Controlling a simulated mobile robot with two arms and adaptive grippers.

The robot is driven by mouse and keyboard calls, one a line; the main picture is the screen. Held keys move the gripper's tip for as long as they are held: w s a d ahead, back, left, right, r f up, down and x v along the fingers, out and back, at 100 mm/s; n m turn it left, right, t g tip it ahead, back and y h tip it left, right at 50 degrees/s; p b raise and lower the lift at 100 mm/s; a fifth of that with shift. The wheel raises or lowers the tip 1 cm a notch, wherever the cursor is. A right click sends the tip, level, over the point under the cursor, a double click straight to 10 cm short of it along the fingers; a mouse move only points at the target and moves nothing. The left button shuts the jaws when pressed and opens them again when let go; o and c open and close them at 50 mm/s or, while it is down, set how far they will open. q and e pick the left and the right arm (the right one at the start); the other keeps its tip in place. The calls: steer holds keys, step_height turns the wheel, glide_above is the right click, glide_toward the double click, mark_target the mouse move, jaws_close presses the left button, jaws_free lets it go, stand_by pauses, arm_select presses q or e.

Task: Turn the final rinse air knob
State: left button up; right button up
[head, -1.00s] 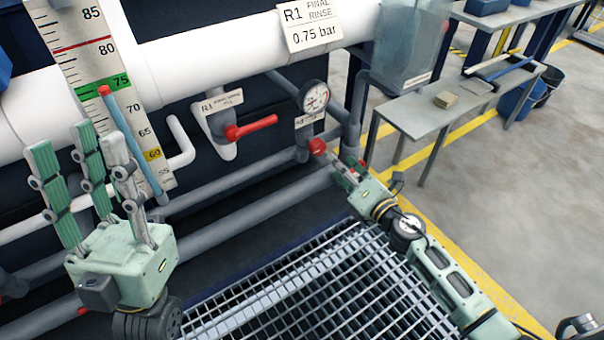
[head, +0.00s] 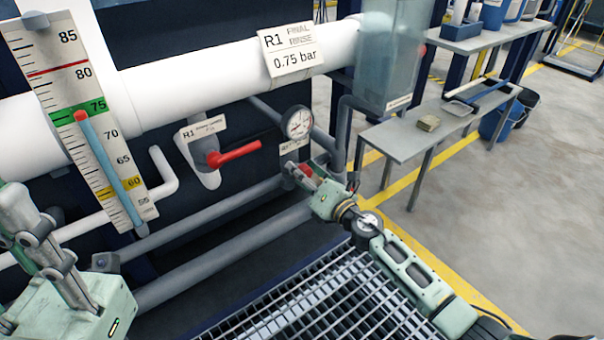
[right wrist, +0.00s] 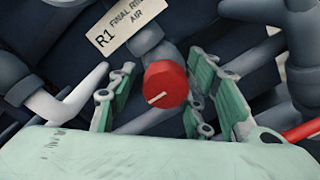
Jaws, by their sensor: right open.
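The red final rinse air knob (right wrist: 166,84) has a white pointer line and sits between the fingers of my right gripper (right wrist: 155,82). The fingers are open on both sides of it, with a visible gap on the left; contact on the right is unclear. In the head view, the knob (head: 306,170) is partly hidden by my right gripper (head: 304,175). Its R1 final rinse air label (right wrist: 125,27) is above it. My left gripper (head: 22,215) is at the lower left, partly cut off and away from the knob.
A red lever handle (head: 234,154) is left of the knob, with a round gauge (head: 299,122) above the knob. Grey pipes (head: 225,247) run below. A metal grating (head: 320,300) lies in front. A grey bench (head: 400,140) stands to the right.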

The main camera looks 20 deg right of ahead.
steer(key=c, duration=1.1)
